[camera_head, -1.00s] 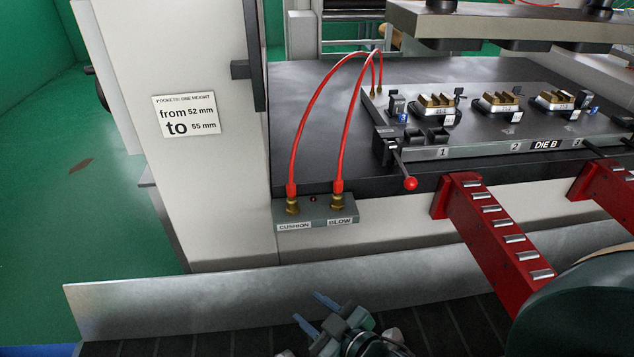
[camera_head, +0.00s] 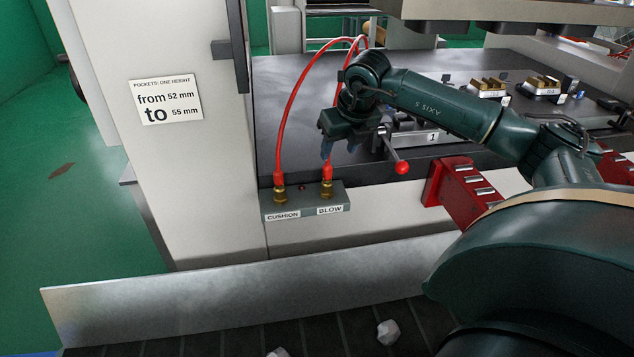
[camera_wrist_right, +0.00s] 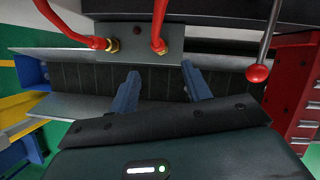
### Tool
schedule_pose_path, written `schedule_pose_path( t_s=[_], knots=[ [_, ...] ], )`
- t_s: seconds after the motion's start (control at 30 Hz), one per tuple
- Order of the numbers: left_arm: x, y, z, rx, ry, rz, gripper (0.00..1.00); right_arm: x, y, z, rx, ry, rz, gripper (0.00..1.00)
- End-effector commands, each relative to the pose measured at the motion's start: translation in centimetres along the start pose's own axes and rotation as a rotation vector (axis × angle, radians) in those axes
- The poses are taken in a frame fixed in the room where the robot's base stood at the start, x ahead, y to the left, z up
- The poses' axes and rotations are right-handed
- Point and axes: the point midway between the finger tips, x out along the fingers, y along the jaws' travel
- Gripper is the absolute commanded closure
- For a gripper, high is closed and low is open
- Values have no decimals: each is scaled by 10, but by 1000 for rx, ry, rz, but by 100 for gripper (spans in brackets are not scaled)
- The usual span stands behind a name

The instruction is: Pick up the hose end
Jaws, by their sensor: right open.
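Two red hoses rise from brass fittings on a grey block (camera_head: 306,202). The left hose (camera_head: 281,125) ends at the CUSHION fitting (camera_head: 280,194). The right hose's end (camera_head: 327,171) sits at the BLOW fitting (camera_head: 326,189). My right gripper (camera_head: 326,151) is just above the BLOW end and hides part of that hose. In the right wrist view, its two blue fingers (camera_wrist_right: 162,88) are apart with nothing between them. The BLOW hose end (camera_wrist_right: 159,42) shows beyond the fingertips, between them sideways. My left gripper is not in view.
A lever with a red ball (camera_head: 401,167) stands right of my gripper, near the die plate's edge. A red rail with rollers (camera_head: 462,195) juts out further right. A metal guard (camera_head: 200,290) runs along the front. Pale lumps (camera_head: 388,332) lie below it.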

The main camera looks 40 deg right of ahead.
Motion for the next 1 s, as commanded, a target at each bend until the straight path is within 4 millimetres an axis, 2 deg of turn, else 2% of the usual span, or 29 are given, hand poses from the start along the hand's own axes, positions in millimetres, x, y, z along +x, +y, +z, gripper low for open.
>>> schedule_pose_path(
  t_s=[0.4,0.63,0.9,1.0],
  knots=[
    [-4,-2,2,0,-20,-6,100,67,-1,1,2,2,-6,52],
    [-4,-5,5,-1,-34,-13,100,83,0,2,0,2,-4,52],
    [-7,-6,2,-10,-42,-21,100,122,2,7,0,2,-4,52],
    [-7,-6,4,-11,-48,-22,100,128,2,6,0,2,-5,52]
  ],
)
